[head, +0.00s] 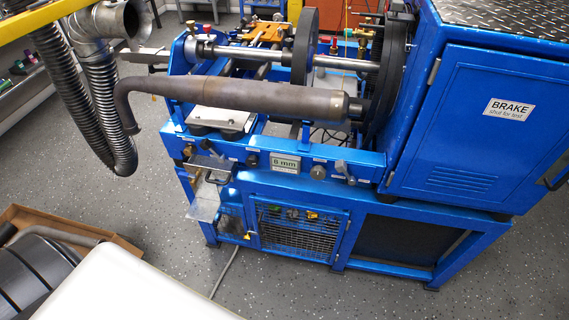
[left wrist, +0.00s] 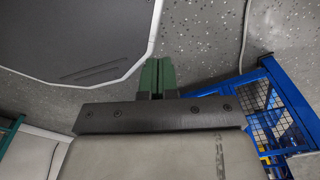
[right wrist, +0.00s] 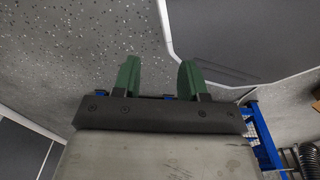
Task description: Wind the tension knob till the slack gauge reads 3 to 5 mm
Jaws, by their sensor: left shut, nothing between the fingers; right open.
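The blue engine dyno stand (head: 300,240) fills the middle of the head view. A small slack gauge display (head: 285,164) on its front rail seems to read 6 mm, but the digit is small. Several small controls sit on the same rail, among them a round grey knob (head: 318,172) and a pale lobed knob (head: 341,167) right of the display. I cannot tell for sure which is the tension knob. My left gripper (left wrist: 157,70) is shut and empty over the floor. My right gripper (right wrist: 158,75) is open and empty. Neither gripper shows in the head view.
A brown exhaust pipe (head: 240,92) runs above the rail. A metal bracket (head: 207,200) sticks out at the stand's left. The blue BRAKE cabinet (head: 480,130) stands at the right. A cardboard box (head: 75,232) lies at lower left.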

